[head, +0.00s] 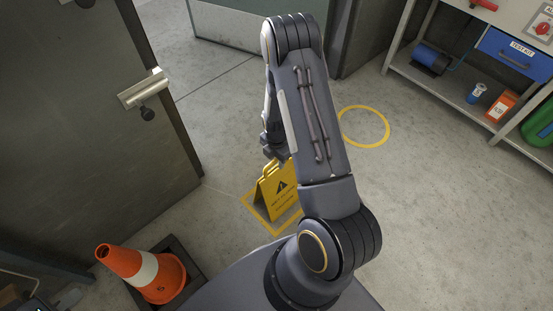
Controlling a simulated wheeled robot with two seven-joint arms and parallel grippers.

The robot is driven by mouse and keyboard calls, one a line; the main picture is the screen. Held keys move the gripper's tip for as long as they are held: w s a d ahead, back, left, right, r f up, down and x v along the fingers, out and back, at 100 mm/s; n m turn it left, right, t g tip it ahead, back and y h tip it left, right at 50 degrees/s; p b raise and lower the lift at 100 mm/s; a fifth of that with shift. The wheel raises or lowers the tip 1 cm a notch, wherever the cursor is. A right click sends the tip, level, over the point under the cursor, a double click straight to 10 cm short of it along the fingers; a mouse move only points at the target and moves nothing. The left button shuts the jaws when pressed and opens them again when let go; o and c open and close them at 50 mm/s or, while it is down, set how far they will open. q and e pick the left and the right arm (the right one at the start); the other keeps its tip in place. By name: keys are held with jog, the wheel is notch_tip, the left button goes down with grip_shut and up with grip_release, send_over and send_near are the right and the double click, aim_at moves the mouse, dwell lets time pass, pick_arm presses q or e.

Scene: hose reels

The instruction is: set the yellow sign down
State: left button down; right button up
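The yellow sign (280,195) is a folded floor sign with a black warning triangle and a handle at its top. It looks upright, over a yellow square outline (257,219) marked on the floor; I cannot tell whether its feet touch the floor. The one arm in view seems to be my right arm. Its gripper (276,153) is at the sign's top handle, pointing down. My arm hides most of the fingers and the sign's right side, so their grip does not show. My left gripper is not in view.
An orange and white cone (145,271) stands at lower left, near a dark door (95,110) with a lever handle. A yellow ring (385,125) marks clear floor right of my arm.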

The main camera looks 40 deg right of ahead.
jog(key=s+a+r+m+t+y+p, duration=0.15)
jog(key=r+m, duration=0.25)
jog(key=r, duration=0.6)
jog(key=s+a+r+m+t+p, duration=0.1)
jog(key=s+a+r+m, duration=0.15)
jog(key=r, duration=0.85)
jog(key=s+a+r+m+t+y+p, duration=0.1)
jog(key=a+r+m, duration=0.3)
jog(key=r, duration=0.6)
jog(key=s+a+r+m+t, duration=0.1)
jog(key=s+a+r+m, duration=0.2)
jog(key=s+m, duration=0.2)
jog(key=s+a+r+m+t+y, duration=0.1)
jog(key=s+a+r+m, duration=0.2)
jog(key=s, duration=0.5)
jog(key=shift+r+m, duration=0.65)
jog(key=shift+m, duration=0.5)
jog(key=shift+a, duration=0.1)
notch_tip(320, 180, up, 26)
jog(key=p, duration=2.5)
jog(key=shift+f, duration=0.25)
